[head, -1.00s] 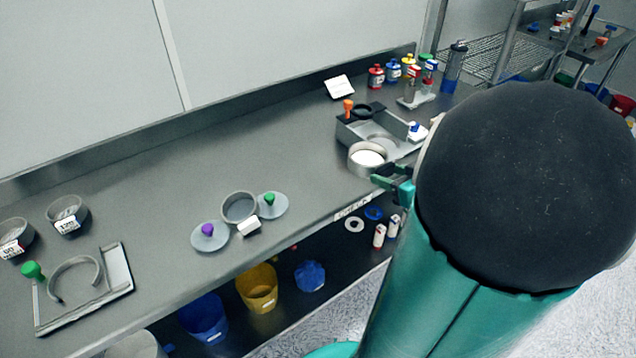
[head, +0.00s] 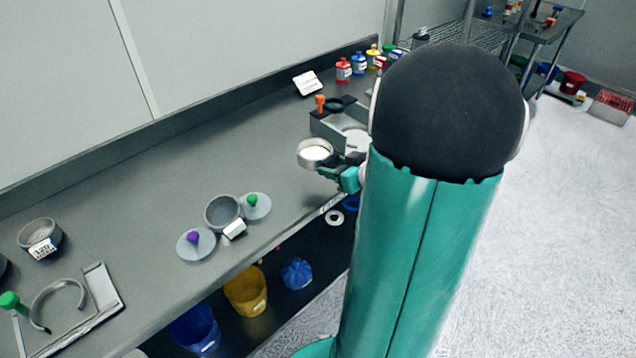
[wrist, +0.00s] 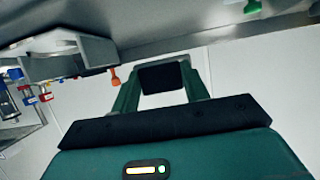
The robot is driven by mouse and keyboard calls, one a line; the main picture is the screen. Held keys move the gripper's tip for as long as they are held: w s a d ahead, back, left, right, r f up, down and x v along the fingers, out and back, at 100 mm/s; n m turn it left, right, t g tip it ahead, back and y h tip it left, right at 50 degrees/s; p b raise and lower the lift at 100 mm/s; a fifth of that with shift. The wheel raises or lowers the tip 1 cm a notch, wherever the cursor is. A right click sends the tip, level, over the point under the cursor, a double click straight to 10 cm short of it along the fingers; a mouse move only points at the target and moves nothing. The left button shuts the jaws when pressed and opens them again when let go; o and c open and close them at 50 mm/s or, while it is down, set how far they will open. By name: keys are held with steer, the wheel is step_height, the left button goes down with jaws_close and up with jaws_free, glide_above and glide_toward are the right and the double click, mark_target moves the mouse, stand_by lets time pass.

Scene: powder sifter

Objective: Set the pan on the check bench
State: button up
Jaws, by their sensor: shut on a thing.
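A round grey pan (head: 315,153) with white powder in it is held level in front of a grey fixture on the long bench. My gripper (head: 339,171), at the pan's right side in the head view, is shut on it. In the wrist view my gripper (wrist: 162,84) has a dark block between its fingers, apparently the pan's grip; the pan's round body is hidden there. A steel table (head: 556,20) with small items stands at the far right back; I cannot tell whether it is the check bench.
The grey fixture (head: 330,128) with an orange knob is close behind the pan. The long bench (head: 130,185) holds a sieve ring (head: 222,211), lids with purple and green knobs, and several bottles at the back. Open floor (head: 555,220) lies to the right.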

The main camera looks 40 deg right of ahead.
glide_above(319, 190)
steer(key=f, duration=0.5)
steer(key=shift+s+f, duration=0.2)
steer(key=shift+s, duration=0.05)
steer(key=shift+w+f, duration=0.2)
steer(key=shift+f, duration=1.55)
steer(key=shift+f, duration=0.15)
steer(key=o, duration=1.1)
steer(key=shift+c, duration=0.2)
